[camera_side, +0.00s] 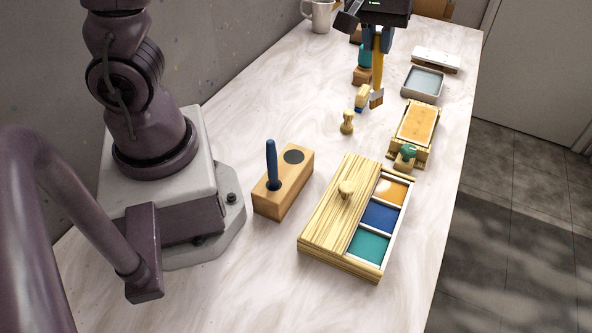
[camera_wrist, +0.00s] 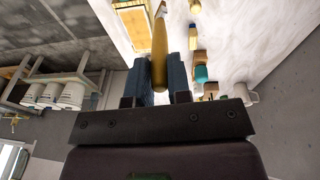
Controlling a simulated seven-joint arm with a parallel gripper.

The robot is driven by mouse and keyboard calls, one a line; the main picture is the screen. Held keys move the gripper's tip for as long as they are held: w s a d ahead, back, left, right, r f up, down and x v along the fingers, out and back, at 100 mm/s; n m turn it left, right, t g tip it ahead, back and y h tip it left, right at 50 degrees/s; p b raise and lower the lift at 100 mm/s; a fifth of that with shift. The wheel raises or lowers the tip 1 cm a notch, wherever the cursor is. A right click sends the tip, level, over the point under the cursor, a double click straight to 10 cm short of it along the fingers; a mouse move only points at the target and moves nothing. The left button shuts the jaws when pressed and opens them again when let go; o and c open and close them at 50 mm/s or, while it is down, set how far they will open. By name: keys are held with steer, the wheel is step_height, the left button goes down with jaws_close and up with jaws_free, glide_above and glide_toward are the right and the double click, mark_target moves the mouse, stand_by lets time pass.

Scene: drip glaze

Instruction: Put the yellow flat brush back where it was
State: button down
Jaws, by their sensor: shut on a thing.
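The yellow flat brush (camera_side: 377,70) hangs upright, bristles down, in my gripper (camera_side: 378,42) above the far part of the table. My gripper is shut on its yellow handle. In the wrist view the handle (camera_wrist: 159,62) runs between the two dark blue fingers. The wooden brush block (camera_side: 268,203) stands in front of my base, well away from the gripper. A blue-handled brush (camera_side: 271,165) stands in its near hole. Its far hole (camera_side: 293,156) looks dark and empty.
A wooden glaze box (camera_side: 318,225) with a partly open lid shows orange, blue and teal compartments. An orange tile (camera_side: 418,124) on a wooden frame, a green-knobbed stamp (camera_side: 406,155), a small wooden knob (camera_side: 347,122), a grey tray (camera_side: 424,83) and a mug (camera_side: 320,16) stand around.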

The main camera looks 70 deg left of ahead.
steer(key=s+f+n+g, duration=0.15)
steer(key=s+f, duration=0.25)
steer(key=s, duration=1)
step_height(320, 180, down, 8)
steer(key=shift+s+d+n+h, duration=0.15)
steer(key=shift+s+n+h, duration=0.1)
steer(key=shift+n+h, duration=0.2)
steer(key=shift+g, duration=0.25)
steer(key=c, duration=1.1)
jaws_free()
steer(key=shift+f, duration=0.1)
steer(key=shift+o, duration=0.2)
